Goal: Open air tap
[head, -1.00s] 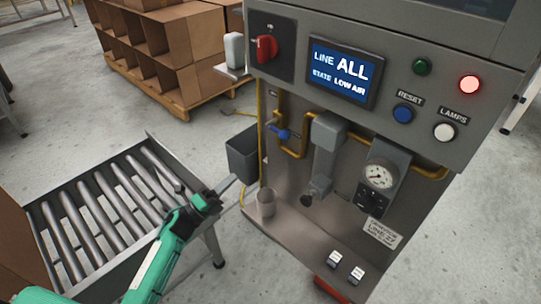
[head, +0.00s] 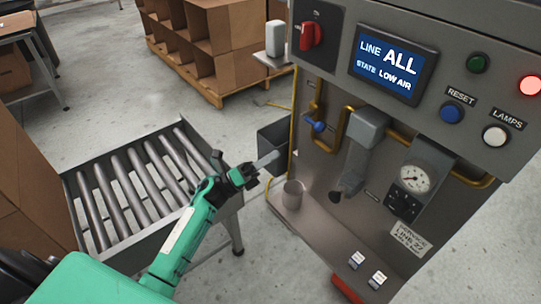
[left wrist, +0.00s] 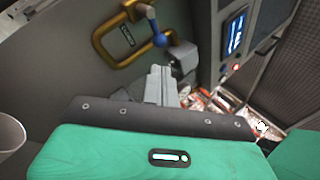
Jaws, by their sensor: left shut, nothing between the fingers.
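The air tap is a small blue-handled valve (head: 318,126) on the yellow pipe (head: 345,125) at the left of the machine's front panel. In the left wrist view the blue handle (left wrist: 159,40) hangs from the yellow pipe, just beyond the fingertips. My left gripper (head: 275,158) is shut and empty, left of and below the tap, overlapping the grey bin in the head view. The left wrist view shows its fingers (left wrist: 160,75) together, apart from the handle. My right gripper is not in view.
A screen (head: 394,64) reads LINE ALL, STATE LOW AIR, and a red lamp (head: 530,85) is lit. A pressure gauge (head: 415,178) and a grey cup (head: 293,194) are below. A grey bin (head: 270,135) hangs beside the panel. A roller conveyor (head: 130,190) lies left.

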